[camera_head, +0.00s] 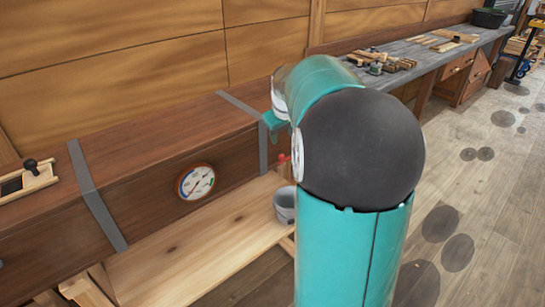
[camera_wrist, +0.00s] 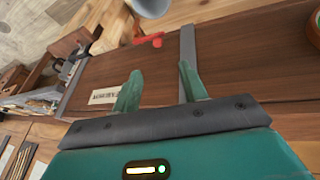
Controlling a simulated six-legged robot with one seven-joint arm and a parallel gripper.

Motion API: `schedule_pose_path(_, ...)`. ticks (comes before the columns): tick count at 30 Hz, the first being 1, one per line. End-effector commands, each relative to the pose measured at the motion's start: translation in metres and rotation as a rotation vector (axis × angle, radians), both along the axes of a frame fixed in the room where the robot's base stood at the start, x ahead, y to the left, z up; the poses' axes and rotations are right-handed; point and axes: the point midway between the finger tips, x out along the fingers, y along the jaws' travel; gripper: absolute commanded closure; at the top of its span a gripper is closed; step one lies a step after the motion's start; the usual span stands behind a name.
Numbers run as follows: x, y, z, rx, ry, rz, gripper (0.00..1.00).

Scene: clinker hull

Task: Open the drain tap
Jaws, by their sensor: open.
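The drain tap's red handle (camera_head: 283,158) shows in the head view on the front of the long brown wooden box (camera_head: 140,150), just left of my arm. In the wrist view the red handle (camera_wrist: 150,40) lies beyond my fingertips, near a grey metal band. My gripper (camera_wrist: 160,72) is open, with its two green fingers apart and nothing between them. The fingers are clear of the handle in the picture. My arm hides much of the area around the tap in the head view. The handle's exact turn is too small to tell.
A grey bucket (camera_head: 285,205) stands below the tap by a pale plank bench (camera_head: 200,250). A round dial gauge (camera_head: 196,182) is on the box front. A workbench (camera_head: 440,50) with tools runs along the back wall. The floor on the right is open.

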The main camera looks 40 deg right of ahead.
Motion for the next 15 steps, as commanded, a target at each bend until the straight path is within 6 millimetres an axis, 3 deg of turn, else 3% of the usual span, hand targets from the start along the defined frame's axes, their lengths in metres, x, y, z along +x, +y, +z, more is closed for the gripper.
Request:
schedule_pose_path(8,0.003,-0.014,-0.013,-0.001,0.002,-0.013,0.57)
schedule_pose_path(15,0.016,-0.025,-0.052,0.000,0.004,-0.015,0.57)
